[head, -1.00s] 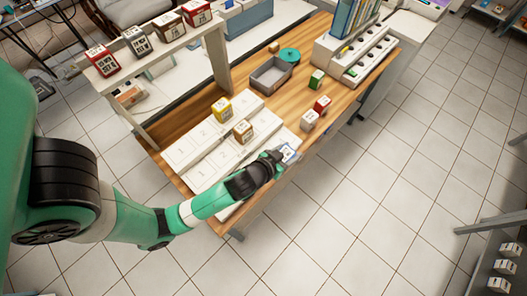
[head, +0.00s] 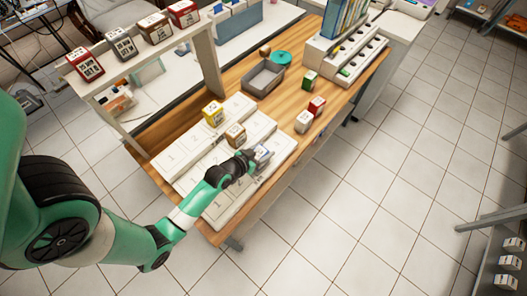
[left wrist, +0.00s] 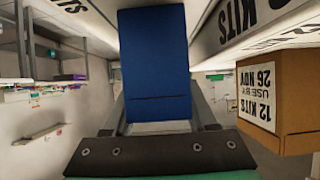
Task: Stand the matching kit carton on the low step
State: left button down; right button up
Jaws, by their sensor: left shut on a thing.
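My left gripper (head: 257,157) is shut on a blue kit carton (head: 264,153), at the right end of the white numbered steps (head: 210,158). In the left wrist view the blue carton (left wrist: 153,65) fills the space between the fingers. I cannot tell whether it touches the step. A brown carton (head: 236,134) stands on the middle step and a yellow carton (head: 213,113) on the step behind. The brown carton (left wrist: 275,100) also shows close on the right in the left wrist view, its label upside down. My right gripper is not in view.
A white carton (head: 303,122), a red carton (head: 317,106) and a green carton (head: 310,80) stand on the wooden table right of the steps. A grey tray (head: 262,78) lies behind. A raised shelf (head: 140,66) with several cartons stands at the back left.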

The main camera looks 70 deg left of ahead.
pick_arm(q)
jog(key=shift+c, duration=1)
grip_release()
jog(key=shift+s+r, duration=0.1)
jog(key=shift+r, duration=0.1)
jog(key=p+v, duration=0.2)
jog(key=v, duration=0.9)
jog(key=shift+s+p, duration=0.3)
jog(key=shift+p, duration=0.05)
jog(key=shift+d+r, duration=0.1)
